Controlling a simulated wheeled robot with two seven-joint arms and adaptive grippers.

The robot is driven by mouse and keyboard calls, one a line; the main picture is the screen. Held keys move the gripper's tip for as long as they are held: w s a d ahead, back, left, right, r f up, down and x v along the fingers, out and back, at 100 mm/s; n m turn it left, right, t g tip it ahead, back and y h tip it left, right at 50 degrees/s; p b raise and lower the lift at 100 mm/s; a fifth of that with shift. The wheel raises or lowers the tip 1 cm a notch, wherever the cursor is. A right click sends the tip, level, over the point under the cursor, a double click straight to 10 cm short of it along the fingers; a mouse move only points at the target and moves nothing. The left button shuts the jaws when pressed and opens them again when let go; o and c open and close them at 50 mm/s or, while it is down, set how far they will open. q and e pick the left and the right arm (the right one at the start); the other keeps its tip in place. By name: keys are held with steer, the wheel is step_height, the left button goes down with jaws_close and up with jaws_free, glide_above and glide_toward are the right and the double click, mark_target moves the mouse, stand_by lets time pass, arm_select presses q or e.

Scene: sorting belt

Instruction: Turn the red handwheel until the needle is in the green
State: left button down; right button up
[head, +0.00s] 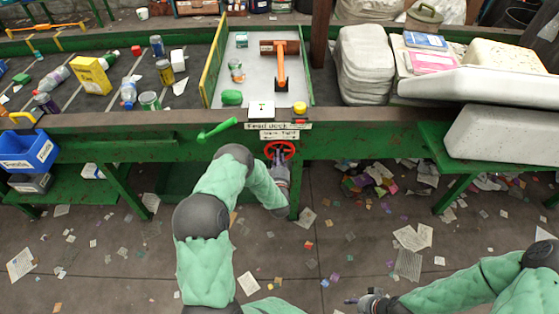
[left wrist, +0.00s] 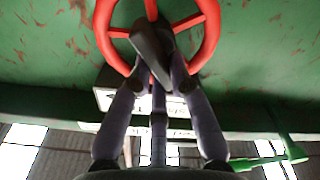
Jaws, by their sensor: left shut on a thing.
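The red handwheel (head: 280,143) is on the green front beam of the belt, below the sign plates. It fills the top of the left wrist view (left wrist: 103,36), with rim and spokes against scratched green metal. My left gripper (head: 280,158) reaches it from below. My right gripper (head: 368,300) is low, well away from the wheel.
A green lever (head: 216,130) sticks out left of the wheel. A yellow button (head: 300,108) is beside the panel. Paper scraps litter the floor.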

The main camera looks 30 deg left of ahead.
arm_select(q)
steer(key=n+b, duration=0.1)
steer(key=n, duration=0.1)
steer(key=n+b, duration=0.2)
steer(key=n, duration=0.1)
steer(key=shift+s+a+f+n, duration=0.2)
steer(key=shift+a+f+n, duration=0.1)
steer(key=shift+a+f, duration=0.05)
steer(key=shift+a+f+n+b, duration=0.1)
steer(key=shift+f+n+b, duration=0.05)
steer(key=shift+n+b, duration=1.65)
steer(key=shift+s+n+p, duration=0.1)
steer(key=shift+n+p, duration=0.2)
steer(key=shift+n, duration=0.1)
steer(key=c, duration=1.1)
jaws_free()
steer(key=shift+c, duration=0.2)
steer(key=v, duration=1.2)
